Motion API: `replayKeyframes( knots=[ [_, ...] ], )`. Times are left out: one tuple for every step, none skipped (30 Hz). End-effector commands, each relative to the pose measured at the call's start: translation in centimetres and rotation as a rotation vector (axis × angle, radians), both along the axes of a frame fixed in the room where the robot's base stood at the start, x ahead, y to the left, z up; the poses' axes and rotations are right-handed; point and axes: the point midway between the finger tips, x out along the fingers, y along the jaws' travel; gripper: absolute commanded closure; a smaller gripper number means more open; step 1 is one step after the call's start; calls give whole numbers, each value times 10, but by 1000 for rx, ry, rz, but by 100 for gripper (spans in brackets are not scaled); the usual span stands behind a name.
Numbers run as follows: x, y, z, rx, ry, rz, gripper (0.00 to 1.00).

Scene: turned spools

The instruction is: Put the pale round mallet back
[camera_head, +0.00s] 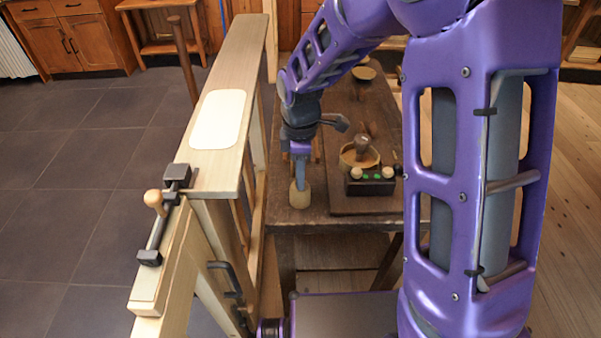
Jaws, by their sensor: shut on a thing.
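The pale round mallet (299,197) is a small light-wood piece, wider at the bottom, at the left front of the dark wooden table (318,218). My gripper (299,170) points down and is shut on its upper end. The fingertips are small here and partly merge with the mallet's top. I cannot tell whether its base touches the table or hangs just above it.
A dark block (369,188) with pale knobs and green dots stands right of the mallet. Behind it is a wooden bowl (350,162) with a dark knobbed piece.

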Motion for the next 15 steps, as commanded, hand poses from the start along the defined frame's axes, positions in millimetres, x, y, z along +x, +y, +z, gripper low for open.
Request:
replayKeyframes(
  knots=[
    [0,0,-1,0,1,0,69],
    [0,0,-1,0,1,0,64],
    [0,0,-1,0,1,0,56],
    [0,0,-1,0,1,0,51],
    [0,0,-1,0,1,0,46],
    [0,0,-1,0,1,0,43],
    [0,0,-1,0,1,0,43],
    [0,0,-1,0,1,0,43],
    [0,0,-1,0,1,0,43],
    [0,0,-1,0,1,0,43],
    [0,0,-1,0,1,0,43],
    [0,0,-1,0,1,0,43],
    [0,0,-1,0,0,0,43],
    [0,0,0,0,0,0,43],
    [0,0,2,0,0,0,43]
  ],
)
